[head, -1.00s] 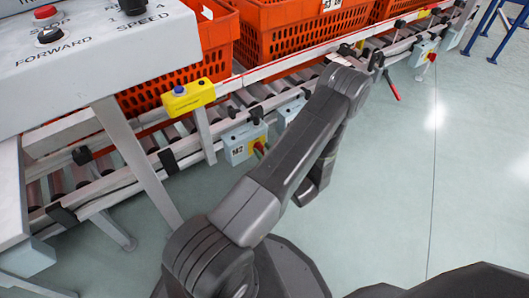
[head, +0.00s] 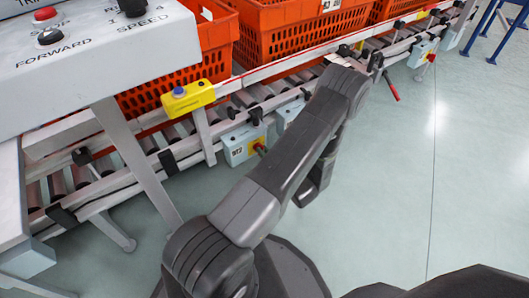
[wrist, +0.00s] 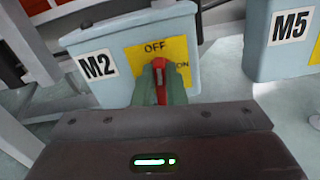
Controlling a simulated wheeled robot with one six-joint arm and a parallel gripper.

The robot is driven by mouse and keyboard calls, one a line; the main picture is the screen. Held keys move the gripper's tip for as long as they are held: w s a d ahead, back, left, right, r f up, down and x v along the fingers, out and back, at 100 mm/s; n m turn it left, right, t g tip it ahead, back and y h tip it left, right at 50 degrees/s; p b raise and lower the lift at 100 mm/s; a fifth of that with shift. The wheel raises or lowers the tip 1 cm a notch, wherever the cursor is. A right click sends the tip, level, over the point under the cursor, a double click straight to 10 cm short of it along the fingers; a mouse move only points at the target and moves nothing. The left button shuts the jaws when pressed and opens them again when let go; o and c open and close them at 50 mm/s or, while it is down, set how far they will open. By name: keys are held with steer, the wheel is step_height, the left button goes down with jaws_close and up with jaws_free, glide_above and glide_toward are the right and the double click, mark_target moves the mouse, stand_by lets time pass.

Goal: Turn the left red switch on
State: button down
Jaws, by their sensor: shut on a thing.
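The left red switch (wrist: 160,82) sits on a yellow plate (wrist: 142,58) on the pale blue-grey M2 box (wrist: 108,78). Its handle stands about upright in the wrist view, below the word OFF, with ON to its right. My gripper (wrist: 160,78) has greenish fingers on both sides of the handle and is shut on it. In the head view the M2 box (head: 238,143) hangs on the conveyor's side, and my arm partly hides the switch and the fingers.
The M5 box (wrist: 283,42) stands to the right of M2. A yellow button box (head: 188,97) and a control panel (head: 90,55) are at the left. Orange totes (head: 290,38) rest on the roller conveyor. The floor (head: 400,190) at the right is clear.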

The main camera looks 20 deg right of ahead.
steer(key=shift+w+d+f+m+p, duration=0.15)
steer(key=shift+d+m+p, duration=0.1)
steer(key=shift+m, duration=2.45)
steer(key=shift+d+f+m+p, duration=0.1)
steer(key=shift+f+m+p, duration=0.15)
steer(key=shift+m, duration=2.45)
steer(key=shift+w+d+f+m+p, duration=0.1)
steer(key=shift+d+m+p, duration=0.15)
steer(key=shift+m, duration=2.45)
steer(key=c, duration=1.5)
jaws_free()
steer(key=shift+a, duration=0.1)
steer(key=shift+f, duration=0.1)
steer(key=s+p, duration=0.1)
steer(key=s, duration=0.3)
steer(key=s+d+p, duration=0.1)
steer(key=s, duration=0.4)
steer(key=s+d+p, duration=0.1)
steer(key=s, duration=0.4)
steer(key=shift+d, duration=0.25)
